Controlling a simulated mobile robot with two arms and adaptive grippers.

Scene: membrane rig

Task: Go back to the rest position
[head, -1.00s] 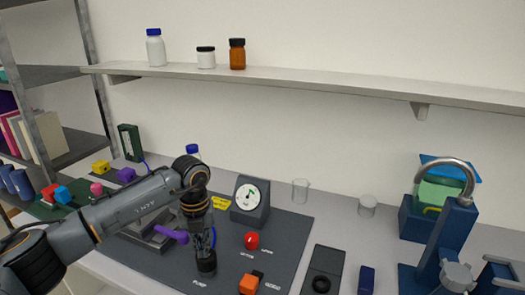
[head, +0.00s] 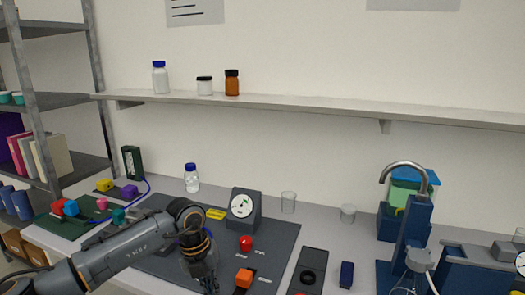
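My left arm comes in from the lower left of the head view, over the dark rig mat (head: 275,237). My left gripper (head: 209,284) points down at the bottom edge of the picture. Its fingertips are small and partly cut off, so I cannot tell whether it is open or shut. It hides the part of the mat beneath it. My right gripper is not in view.
A blue-capped bottle (head: 191,178) and a beaker (head: 288,202) stand behind. A wall shelf (head: 300,107) spans above. A blue stand (head: 410,232) is at right.

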